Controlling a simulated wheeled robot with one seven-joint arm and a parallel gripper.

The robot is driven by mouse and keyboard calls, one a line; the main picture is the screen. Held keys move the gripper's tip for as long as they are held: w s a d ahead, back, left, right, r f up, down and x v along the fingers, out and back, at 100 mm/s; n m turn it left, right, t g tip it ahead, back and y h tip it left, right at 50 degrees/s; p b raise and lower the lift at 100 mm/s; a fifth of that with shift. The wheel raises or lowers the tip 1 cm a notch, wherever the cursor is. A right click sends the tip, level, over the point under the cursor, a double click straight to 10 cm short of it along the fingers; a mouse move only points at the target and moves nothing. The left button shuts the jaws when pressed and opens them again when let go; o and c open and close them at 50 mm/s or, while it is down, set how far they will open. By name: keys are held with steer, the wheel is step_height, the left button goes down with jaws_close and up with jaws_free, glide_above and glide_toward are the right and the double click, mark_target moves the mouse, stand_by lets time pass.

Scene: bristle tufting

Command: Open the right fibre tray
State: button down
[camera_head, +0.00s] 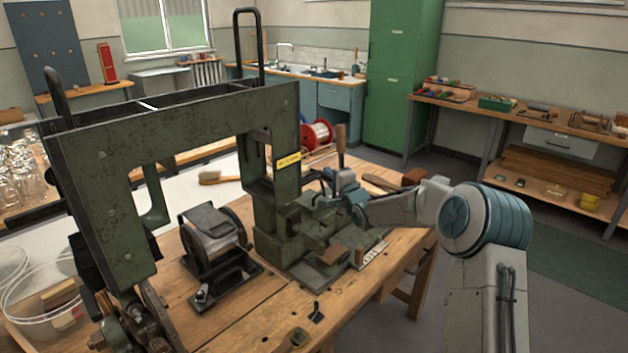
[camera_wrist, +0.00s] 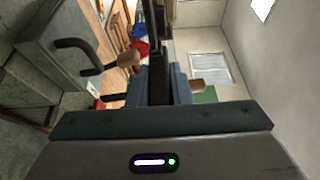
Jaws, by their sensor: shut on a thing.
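The green tufting machine (camera_head: 180,115) stands on the wooden bench. My gripper (camera_head: 340,190) is at the right end of the machine, beside its lower grey-green blocks (camera_head: 300,215). In the wrist view my blue-grey gripper fingers (camera_wrist: 163,85) are close together, with a dark upright bar between them. They are shut on this dark bar (camera_wrist: 160,50), and their contact is partly hidden. I cannot pick out the right fibre tray for certain; its area is largely hidden by my gripper and the machine.
A roller unit (camera_head: 212,240) sits under the machine's arch. A red spool (camera_head: 317,134) and a brush (camera_head: 215,178) lie behind. In the wrist view a bent black handle (camera_wrist: 80,55) is at the left. The floor right of the bench looks clear.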

steer(key=w+d+p, duration=0.2)
steer(key=w+d, duration=0.2)
steer(key=w, duration=0.1)
steer(key=shift+w+d, duration=0.35)
steer(key=shift+d, duration=0.05)
steer(key=shift+r, duration=0.15)
steer(key=c, duration=1.3)
jaws_free()
steer(key=shift+w, duration=0.1)
steer(key=shift+d, duration=0.1)
steer(key=b+v, duration=0.1)
steer(key=v, duration=1.2)
steer(key=shift+s+d+b, duration=0.1)
steer(key=shift+s+b, duration=0.2)
steer(key=shift+s, duration=0.1)
